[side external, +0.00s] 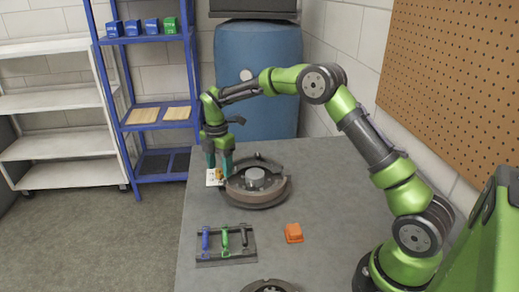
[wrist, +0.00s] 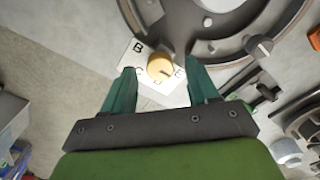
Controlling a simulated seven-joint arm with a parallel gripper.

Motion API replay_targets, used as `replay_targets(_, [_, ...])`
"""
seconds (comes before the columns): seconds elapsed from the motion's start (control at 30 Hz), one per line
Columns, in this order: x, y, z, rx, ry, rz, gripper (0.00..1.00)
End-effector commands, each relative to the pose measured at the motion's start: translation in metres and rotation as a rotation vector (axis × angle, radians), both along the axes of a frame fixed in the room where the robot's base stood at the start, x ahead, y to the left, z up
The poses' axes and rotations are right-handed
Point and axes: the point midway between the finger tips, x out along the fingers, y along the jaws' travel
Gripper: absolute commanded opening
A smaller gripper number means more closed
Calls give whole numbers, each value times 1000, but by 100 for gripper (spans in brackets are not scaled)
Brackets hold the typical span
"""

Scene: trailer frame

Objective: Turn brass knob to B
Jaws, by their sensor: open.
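The brass knob (wrist: 161,67) is a round, gold-coloured dial on a white card (wrist: 132,52) lettered B, C, D and E. The B is at the card's upper left in the wrist view. A small dark mark on the knob seems to lie toward the E side, but it is too small to read surely. My gripper (wrist: 157,72) is open, with its teal fingers on either side of the knob and visible gaps between them. In the side external view, my gripper (side external: 220,167) points down over the knob (side external: 219,174) at the table's left edge; contact cannot be told.
A dark round fixture (side external: 262,200) with a raised rim stands right beside the knob. A rack with blue, green and black handles (side external: 226,256) and an orange block (side external: 293,233) lie nearer on the grey table (side external: 330,190). The table's right middle is clear.

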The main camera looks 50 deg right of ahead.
Motion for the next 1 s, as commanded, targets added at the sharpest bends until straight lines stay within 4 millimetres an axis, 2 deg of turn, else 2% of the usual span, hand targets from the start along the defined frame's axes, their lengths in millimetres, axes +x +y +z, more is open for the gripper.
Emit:
replay_targets(0.13, [0,0,-9,1,0,-1,59])
replay_targets(0.43, [0,0,-11,0,0,0,58])
replay_targets(0.8, [0,0,-10,0,0,0,3])
replay_targets(1.0, [0,0,-10,-1,0,-15,3])
